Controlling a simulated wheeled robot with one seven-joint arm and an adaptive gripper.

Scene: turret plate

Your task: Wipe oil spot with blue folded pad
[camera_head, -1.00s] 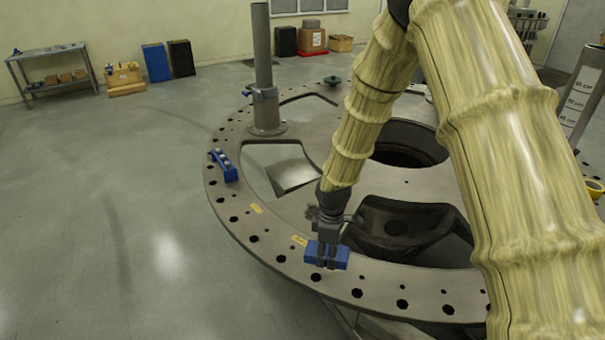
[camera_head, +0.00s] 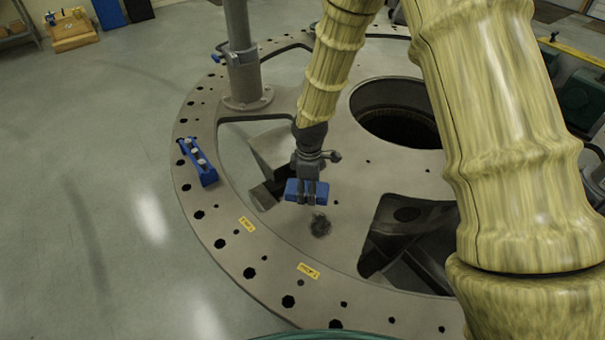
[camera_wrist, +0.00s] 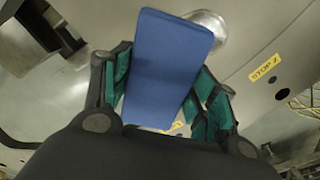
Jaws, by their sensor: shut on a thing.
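The blue folded pad (camera_head: 306,191) is held in my gripper (camera_head: 307,198), which is shut on it. In the head view the pad shows just above and left of the dark oil spot (camera_head: 320,225) on the grey turret plate (camera_head: 345,165). I cannot tell how high the pad is above the plate. In the wrist view the pad (camera_wrist: 168,65) stands between the two green-padded fingers (camera_wrist: 160,95).
A blue block with pale knobs (camera_head: 198,160) lies on the plate's rim at the left. A grey post (camera_head: 240,60) stands behind. Yellow labels (camera_head: 308,271) mark the rim. The plate has large openings (camera_head: 410,245) and a round central hole (camera_head: 395,112).

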